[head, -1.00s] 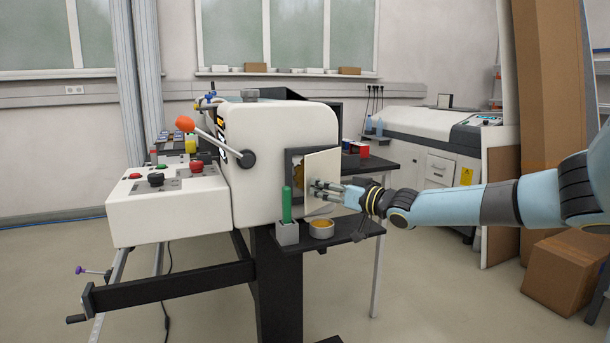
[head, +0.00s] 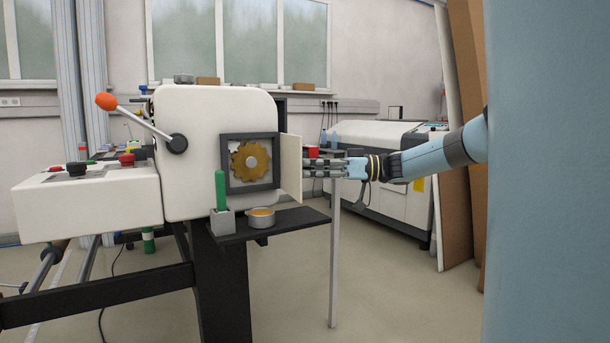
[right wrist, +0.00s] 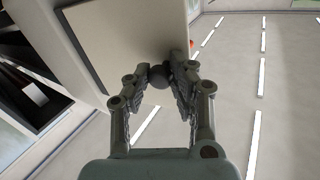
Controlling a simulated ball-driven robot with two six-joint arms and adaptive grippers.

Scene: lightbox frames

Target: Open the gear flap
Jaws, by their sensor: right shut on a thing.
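The gear flap (head: 291,168) is a cream panel on the right side of the white machine (head: 215,115). It stands swung out, seen nearly edge-on, and the dark-framed opening shows a brass-coloured gear (head: 251,161). My right gripper (head: 308,168) is at the flap's outer face. In the right wrist view its fingers (right wrist: 158,85) are shut on a dark round knob (right wrist: 158,75) on the flap (right wrist: 135,35). The knob is hidden in the head view. My left gripper does not show.
A small dark shelf (head: 290,220) below the opening holds a green-handled tool (head: 220,190) in a grey block and a round tin (head: 261,218). An orange-tipped lever (head: 106,101) sticks out at left. A white cabinet machine (head: 385,150) stands behind my right arm.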

